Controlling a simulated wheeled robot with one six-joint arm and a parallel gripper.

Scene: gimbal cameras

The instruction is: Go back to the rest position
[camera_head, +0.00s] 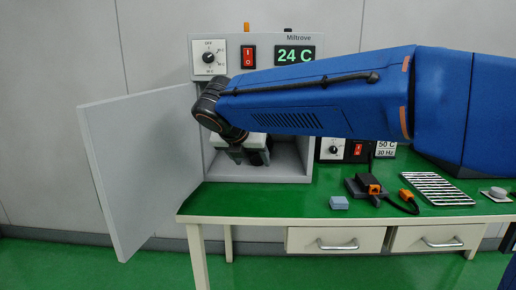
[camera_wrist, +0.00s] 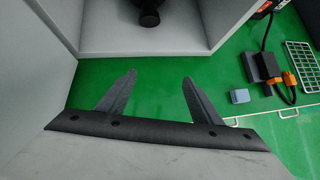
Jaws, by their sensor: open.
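My gripper (camera_wrist: 155,90) is open and empty in the wrist view, with its two dark fingers spread over the green table top. In the head view my gripper (camera_head: 247,156) is at the mouth of a grey cabinet (camera_head: 285,179), partly hidden by my blue arm. The cabinet's door (camera_head: 140,165) stands wide open to the left. The cabinet inside (camera_wrist: 145,25) shows in the wrist view with a dark round object (camera_wrist: 148,14) in it. The cabinet's display reads 24 C.
A small blue block (camera_head: 339,203), a black device with orange plugs (camera_head: 368,188) and a metal rack (camera_head: 437,188) lie on the green table (camera_head: 270,202) to the right. In the wrist view the cabinet door (camera_wrist: 40,50) is close on the left. Two drawers are under the table.

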